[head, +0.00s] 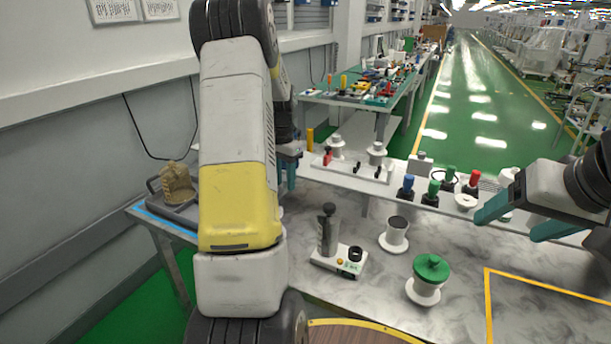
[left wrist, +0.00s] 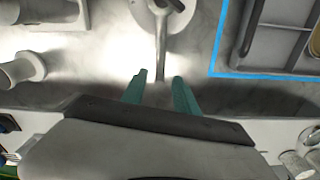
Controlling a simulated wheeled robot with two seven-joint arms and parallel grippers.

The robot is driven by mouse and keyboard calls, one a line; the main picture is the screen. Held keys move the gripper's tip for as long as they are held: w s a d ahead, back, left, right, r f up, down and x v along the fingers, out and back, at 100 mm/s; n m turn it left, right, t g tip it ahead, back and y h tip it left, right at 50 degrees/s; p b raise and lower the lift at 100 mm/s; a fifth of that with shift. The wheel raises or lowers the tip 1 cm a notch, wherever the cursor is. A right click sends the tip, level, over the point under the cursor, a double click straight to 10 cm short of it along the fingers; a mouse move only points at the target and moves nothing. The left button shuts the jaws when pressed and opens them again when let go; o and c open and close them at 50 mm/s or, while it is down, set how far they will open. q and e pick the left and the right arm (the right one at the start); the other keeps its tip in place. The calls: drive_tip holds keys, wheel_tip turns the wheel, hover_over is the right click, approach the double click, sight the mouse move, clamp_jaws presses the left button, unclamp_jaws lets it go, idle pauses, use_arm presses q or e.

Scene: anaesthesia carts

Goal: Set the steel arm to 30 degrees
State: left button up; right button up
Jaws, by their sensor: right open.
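The steel arm (left wrist: 160,45) shows in the left wrist view as a narrow grey bar running down from a round pivot on a light base (left wrist: 145,12) at the top edge. Its lower end lies between the two teal fingertips of my left gripper (left wrist: 160,78) in the picture, with gaps at both sides. I cannot tell its height relative to the fingers. In the head view my left arm hides the steel arm; only part of the left gripper (head: 289,172) shows. My right gripper (head: 512,222) is open and empty at the right, over the bench.
A grey tray (head: 185,208) with a tan object stands at the left, inside a blue outline (left wrist: 214,55). A device with a black knob (head: 327,235), a white spool (head: 396,235) and a green-topped spool (head: 427,280) stand on the bench. Its yellow-outlined area (head: 550,310) is clear.

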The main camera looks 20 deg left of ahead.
use_arm(q)
drive_tip(key=shift+f, duration=0.35)
clamp_jaws()
idle(1.2)
